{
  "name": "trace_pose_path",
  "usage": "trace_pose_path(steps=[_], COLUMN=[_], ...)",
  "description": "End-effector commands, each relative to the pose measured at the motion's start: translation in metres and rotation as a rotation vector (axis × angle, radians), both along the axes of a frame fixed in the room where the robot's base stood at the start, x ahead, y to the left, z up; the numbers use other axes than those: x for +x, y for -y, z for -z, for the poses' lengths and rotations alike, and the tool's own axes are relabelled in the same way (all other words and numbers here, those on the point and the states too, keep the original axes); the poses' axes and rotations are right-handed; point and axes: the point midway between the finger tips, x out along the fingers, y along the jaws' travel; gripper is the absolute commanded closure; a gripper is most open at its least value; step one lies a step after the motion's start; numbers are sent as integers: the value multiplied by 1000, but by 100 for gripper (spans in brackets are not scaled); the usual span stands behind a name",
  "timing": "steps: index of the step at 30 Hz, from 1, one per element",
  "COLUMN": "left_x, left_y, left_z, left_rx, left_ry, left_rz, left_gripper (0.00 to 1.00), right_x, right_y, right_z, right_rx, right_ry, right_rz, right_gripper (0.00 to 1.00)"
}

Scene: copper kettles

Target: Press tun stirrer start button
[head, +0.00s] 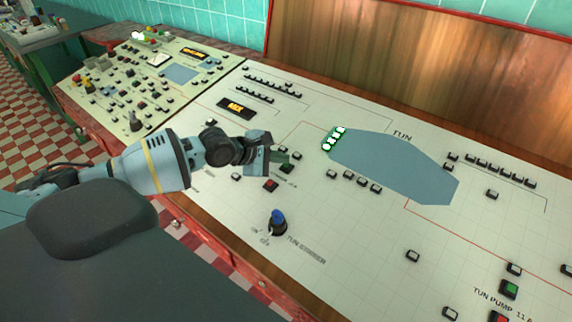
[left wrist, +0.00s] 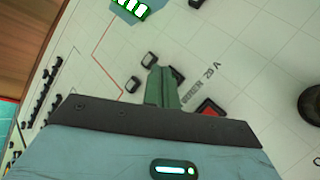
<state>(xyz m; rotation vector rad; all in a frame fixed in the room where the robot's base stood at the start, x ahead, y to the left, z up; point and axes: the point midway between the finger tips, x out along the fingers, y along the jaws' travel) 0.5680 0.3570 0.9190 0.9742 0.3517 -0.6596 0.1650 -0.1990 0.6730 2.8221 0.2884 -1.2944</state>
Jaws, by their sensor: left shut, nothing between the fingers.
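A cream control panel carries the TUN diagram. My left gripper (head: 280,161) is shut and empty, reaching over the panel from the left. In the left wrist view its closed fingers (left wrist: 163,88) point at the panel beside a printed label ending "20 A". A red button (head: 270,185) sits just nearer than the fingertips; it also shows in the left wrist view (left wrist: 210,107), right of the fingers. The fingers hide the spot beyond it, and I see no green button there. I cannot tell whether the fingertips touch the panel. A blue-topped knob (head: 277,220) stands nearer, beside the label TUN STIRRER.
Small black switches (head: 355,181) surround the grey tun shape (head: 395,165). A lit amber display (head: 236,107) lies beyond my arm. A green button (head: 509,288) sits by TUN PUMP at the lower right. A second panel (head: 150,80) stands at the left.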

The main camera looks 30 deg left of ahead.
Motion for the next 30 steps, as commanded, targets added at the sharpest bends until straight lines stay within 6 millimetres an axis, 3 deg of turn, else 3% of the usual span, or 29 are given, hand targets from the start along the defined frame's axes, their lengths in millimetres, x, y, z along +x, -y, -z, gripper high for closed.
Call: trace_pose_path(steps=[30], left_x=[2], left_y=[0], left_z=[9], left_rx=[-2], left_ry=[-1], left_rz=[-1], left_gripper=[100], right_x=[2], right_y=[1], right_z=[-2], right_rx=[-4], right_ry=[5], right_rz=[-5], right_gripper=[100])
